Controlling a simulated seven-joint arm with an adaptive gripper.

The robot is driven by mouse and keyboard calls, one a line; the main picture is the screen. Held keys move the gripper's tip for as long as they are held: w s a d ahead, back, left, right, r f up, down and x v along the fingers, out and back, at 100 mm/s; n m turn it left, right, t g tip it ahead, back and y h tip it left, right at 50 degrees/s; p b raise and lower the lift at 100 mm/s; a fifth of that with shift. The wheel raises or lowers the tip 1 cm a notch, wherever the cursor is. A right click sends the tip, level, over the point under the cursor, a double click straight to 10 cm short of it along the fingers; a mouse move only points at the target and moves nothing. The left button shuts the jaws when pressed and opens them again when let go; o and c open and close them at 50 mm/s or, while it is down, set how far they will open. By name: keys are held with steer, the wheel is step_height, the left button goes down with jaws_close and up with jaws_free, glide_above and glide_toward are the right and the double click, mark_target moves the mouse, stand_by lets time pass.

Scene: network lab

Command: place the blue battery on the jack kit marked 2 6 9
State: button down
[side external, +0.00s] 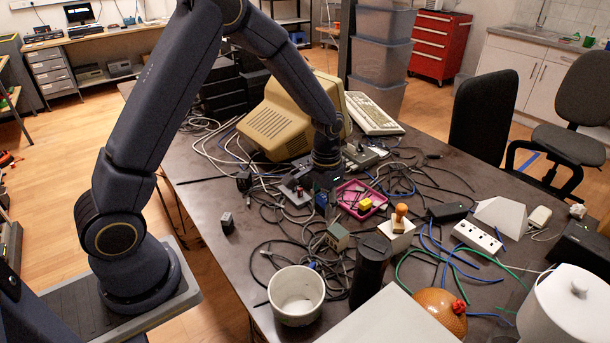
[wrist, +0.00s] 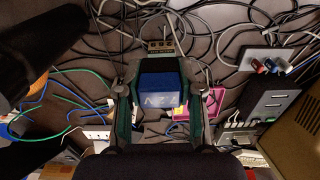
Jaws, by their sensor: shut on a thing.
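The blue battery (wrist: 160,94) is between the fingers of my gripper (wrist: 160,100) in the wrist view, with pale markings on its face. My gripper (side external: 322,190) is shut on it and points down over the table; a bit of the battery (side external: 321,200) shows below it in the side view. A grey plate with red and blue jacks (wrist: 258,60) lies at the upper right of the wrist view. It also shows left of my gripper in the side view (side external: 291,195).
A pink tray (side external: 352,189) with a yellow item lies right of my gripper. A small terminal box (side external: 338,238), a white cup (side external: 296,298), a black cylinder (side external: 370,270) and an orange-knobbed block (side external: 397,232) stand nearer. A beige monitor (side external: 275,125) stands behind. Loose cables cover much of the table.

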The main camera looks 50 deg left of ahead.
glide_above(338, 231)
step_height(338, 231, down, 6)
steer(key=shift+f, duration=1.65)
steer(key=shift+f, duration=0.15)
steer(key=c, duration=0.7)
jaws_free()
